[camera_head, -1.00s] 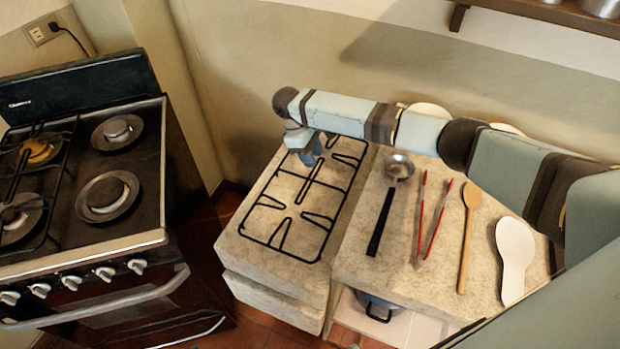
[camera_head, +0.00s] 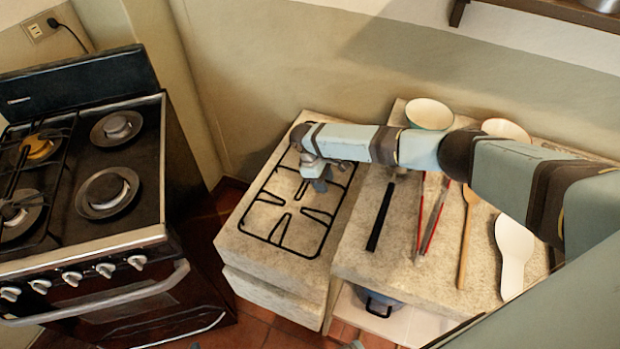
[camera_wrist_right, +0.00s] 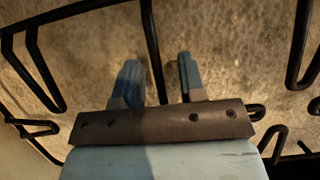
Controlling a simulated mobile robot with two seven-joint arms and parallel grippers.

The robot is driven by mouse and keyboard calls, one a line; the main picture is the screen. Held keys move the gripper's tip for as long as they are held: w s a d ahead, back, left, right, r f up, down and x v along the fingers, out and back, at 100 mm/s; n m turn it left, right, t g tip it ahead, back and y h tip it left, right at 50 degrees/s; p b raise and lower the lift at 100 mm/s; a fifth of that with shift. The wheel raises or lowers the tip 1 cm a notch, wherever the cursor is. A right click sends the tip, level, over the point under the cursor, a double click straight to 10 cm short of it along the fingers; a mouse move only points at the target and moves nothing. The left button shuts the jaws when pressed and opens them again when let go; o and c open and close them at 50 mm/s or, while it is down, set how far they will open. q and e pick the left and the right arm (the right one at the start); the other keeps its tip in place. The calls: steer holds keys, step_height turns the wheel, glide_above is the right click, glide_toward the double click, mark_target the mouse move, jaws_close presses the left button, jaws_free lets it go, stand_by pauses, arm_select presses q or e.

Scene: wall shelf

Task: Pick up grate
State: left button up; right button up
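The grate (camera_head: 278,246), a black wire frame with inward prongs, lies flat on the left stone counter. My right gripper (camera_head: 320,183) is over its far half in the head view. In the right wrist view, the right gripper (camera_wrist_right: 157,77) is open, with its two blue fingers apart. A bar of the grate (camera_wrist_right: 152,40) runs between the fingers. I cannot tell whether either finger touches it. The gripper and wrist hide part of the grate's far end.
A black stove (camera_head: 75,180) stands left across a gap. The right counter holds a black-handled ladle (camera_head: 380,218), red tongs (camera_head: 434,222), a wooden spoon (camera_head: 467,235), a white spoon (camera_head: 514,250) and bowls (camera_head: 429,113). A pot (camera_head: 380,302) sits below. A wall shelf (camera_head: 560,14) is above.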

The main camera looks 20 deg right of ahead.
jaws_close()
steer(key=shift+w+r, duration=0.1)
steer(key=shift+r, duration=0.05)
stand_by(1.2)
